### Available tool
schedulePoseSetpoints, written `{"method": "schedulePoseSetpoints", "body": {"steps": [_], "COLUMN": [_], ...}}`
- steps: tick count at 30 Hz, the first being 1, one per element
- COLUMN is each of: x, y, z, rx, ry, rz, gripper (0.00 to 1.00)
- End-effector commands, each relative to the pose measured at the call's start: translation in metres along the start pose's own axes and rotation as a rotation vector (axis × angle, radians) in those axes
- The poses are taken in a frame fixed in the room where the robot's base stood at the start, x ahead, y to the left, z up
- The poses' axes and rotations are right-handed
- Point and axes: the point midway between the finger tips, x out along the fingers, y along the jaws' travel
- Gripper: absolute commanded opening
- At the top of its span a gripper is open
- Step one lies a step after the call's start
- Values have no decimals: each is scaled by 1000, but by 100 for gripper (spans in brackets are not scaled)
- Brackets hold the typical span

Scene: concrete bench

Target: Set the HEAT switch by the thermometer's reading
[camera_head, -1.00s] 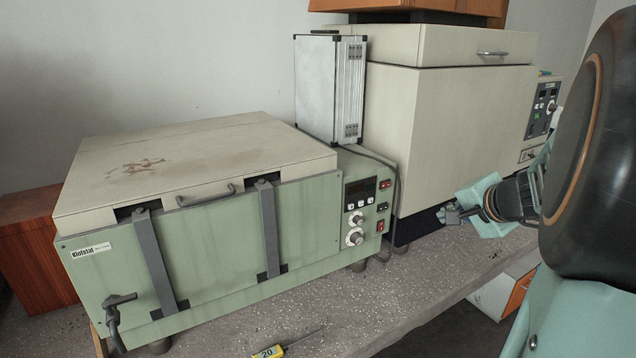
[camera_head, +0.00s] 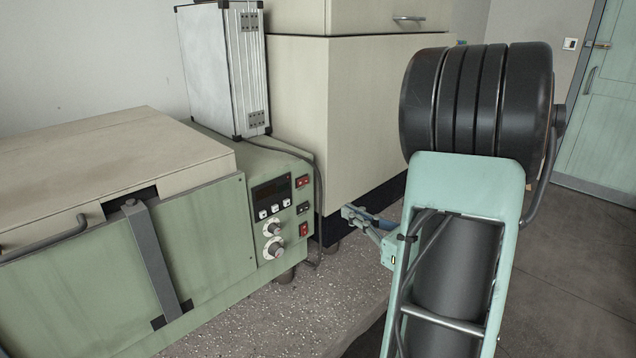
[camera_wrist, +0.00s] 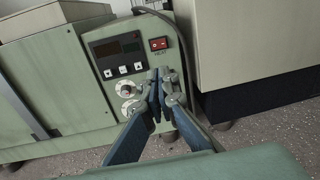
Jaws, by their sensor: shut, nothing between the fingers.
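The HEAT switch, a red rocker (camera_wrist: 158,43) with a label under it, is at the upper right of the green oven's control panel in the wrist view. It appears as the top red switch (camera_head: 302,181) in the head view. Its rocker position is too small to tell. My gripper (camera_wrist: 158,80) is shut and empty, in front of the panel just below that switch, and hides the lower switches there. In the head view my gripper (camera_head: 350,213) is right of the panel, apart from it. No thermometer shows in the current views.
The panel also has a dark display (camera_head: 271,190), knobs (camera_head: 273,250), a black switch (camera_head: 303,207) and a lower red switch (camera_head: 303,229). A cable hangs beside it. A beige cabinet (camera_head: 300,110) stands right behind. The speckled bench (camera_head: 290,310) is clear in front.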

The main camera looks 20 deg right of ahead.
Motion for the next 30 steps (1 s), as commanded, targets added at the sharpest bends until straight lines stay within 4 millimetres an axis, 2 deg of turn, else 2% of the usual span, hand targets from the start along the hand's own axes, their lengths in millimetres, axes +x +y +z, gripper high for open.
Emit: {"method": "schedulePoseSetpoints", "body": {"steps": [5, 17, 23, 30], "x": [-5, -1, 26, 78], "y": [-4, -4, -3, -4], "z": [1, 2, 4, 6], "rx": [62, 63, 62, 62], "ry": [-39, -40, -40, -39], "rz": [-23, -22, -17, -18], "gripper": [0, 0, 0, 0]}}
